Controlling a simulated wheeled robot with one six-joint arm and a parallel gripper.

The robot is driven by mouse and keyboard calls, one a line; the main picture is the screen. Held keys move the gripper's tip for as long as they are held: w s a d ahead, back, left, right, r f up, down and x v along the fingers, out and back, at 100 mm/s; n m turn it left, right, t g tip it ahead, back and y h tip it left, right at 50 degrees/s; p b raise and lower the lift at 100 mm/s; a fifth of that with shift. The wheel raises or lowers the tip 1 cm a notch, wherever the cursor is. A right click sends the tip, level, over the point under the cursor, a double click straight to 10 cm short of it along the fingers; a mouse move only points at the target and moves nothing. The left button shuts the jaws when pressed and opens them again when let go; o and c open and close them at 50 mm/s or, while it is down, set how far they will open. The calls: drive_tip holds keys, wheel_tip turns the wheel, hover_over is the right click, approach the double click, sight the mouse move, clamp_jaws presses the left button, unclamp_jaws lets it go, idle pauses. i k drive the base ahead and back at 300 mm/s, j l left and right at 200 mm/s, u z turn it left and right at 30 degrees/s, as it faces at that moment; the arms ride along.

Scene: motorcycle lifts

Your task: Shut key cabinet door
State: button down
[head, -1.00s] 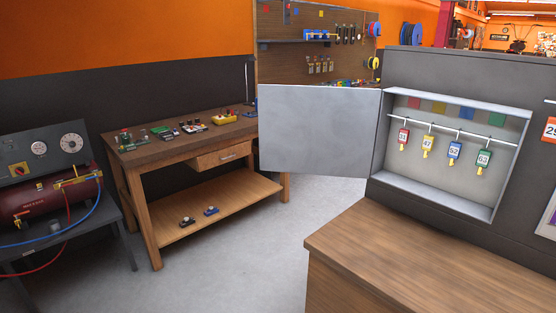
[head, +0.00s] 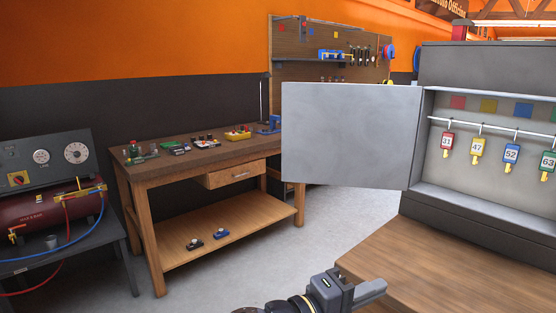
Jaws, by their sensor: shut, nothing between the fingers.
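The key cabinet (head: 480,195) is on a dark grey panel at the right, partly cut off by the picture edge. Its plain grey door (head: 350,135) stands wide open, swung out to the left from the cabinet's left side. Inside, tagged keys (head: 477,148) numbered 31, 47, 52 and 63 hang from a rail. My gripper (head: 378,288) shows at the bottom, shut and empty, pointing right. It is below the door and apart from it in the picture, by the edge of the wooden counter.
The wooden counter (head: 455,265) lies below the cabinet. A wooden workbench (head: 195,160) with small parts stands at the left. A red compressor tank (head: 50,212) with hoses sits at the far left. Bare floor (head: 260,265) lies between workbench and counter.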

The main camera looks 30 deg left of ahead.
sight(350, 134)
drive_tip(key=i+j, duration=0.15)
drive_tip(key=j, duration=0.3)
drive_tip(key=i+j+z, duration=0.15)
drive_tip(key=j, duration=0.3)
drive_tip(key=i+j, duration=0.15)
drive_tip(key=j, duration=0.3)
drive_tip(key=i+j+z, duration=0.15)
drive_tip(key=j, duration=0.35)
drive_tip(key=i+j, duration=0.1)
drive_tip(key=j, duration=0.35)
drive_tip(key=z, duration=0.05)
